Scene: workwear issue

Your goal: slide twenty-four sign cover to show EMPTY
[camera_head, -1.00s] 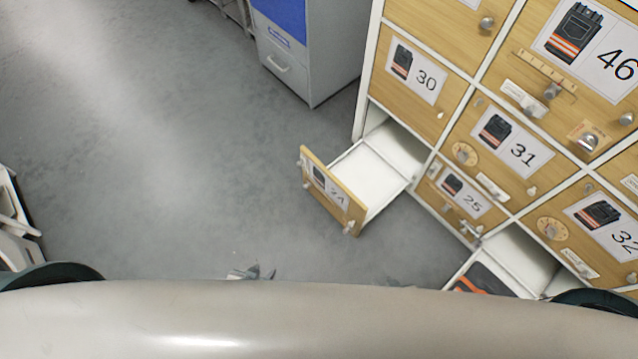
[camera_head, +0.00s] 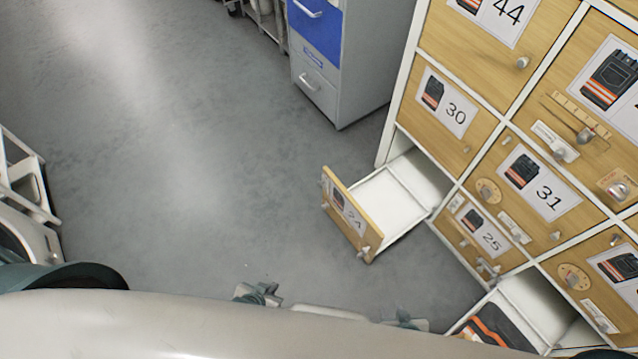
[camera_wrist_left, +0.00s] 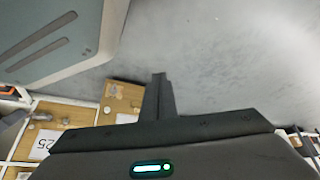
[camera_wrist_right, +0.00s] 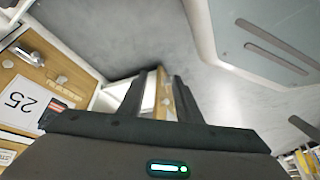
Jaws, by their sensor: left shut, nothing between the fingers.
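The drawer marked 24 (camera_head: 349,217) stands pulled out, its wooden front facing left with a picture-and-number sign (camera_head: 347,212). The sign is small and slanted; I cannot make out a sliding cover or the word EMPTY. The drawer's inside (camera_head: 378,203) is white, with nothing visible in it. My left gripper (camera_head: 258,293) is low in the head view, left of the drawer and apart from it; its fingers (camera_wrist_left: 158,95) are together and empty. My right gripper (camera_head: 405,320) is below the drawer; its fingers (camera_wrist_right: 160,90) are spread, with a wooden panel showing between them beyond.
The cabinet has closed doors 30 (camera_head: 447,103), 31 (camera_head: 537,184) and 25 (camera_head: 484,232). An open lower drawer (camera_head: 515,305) holds dark and orange clothing. A grey and blue cabinet (camera_head: 345,60) stands behind. The floor (camera_head: 180,150) to the left is clear.

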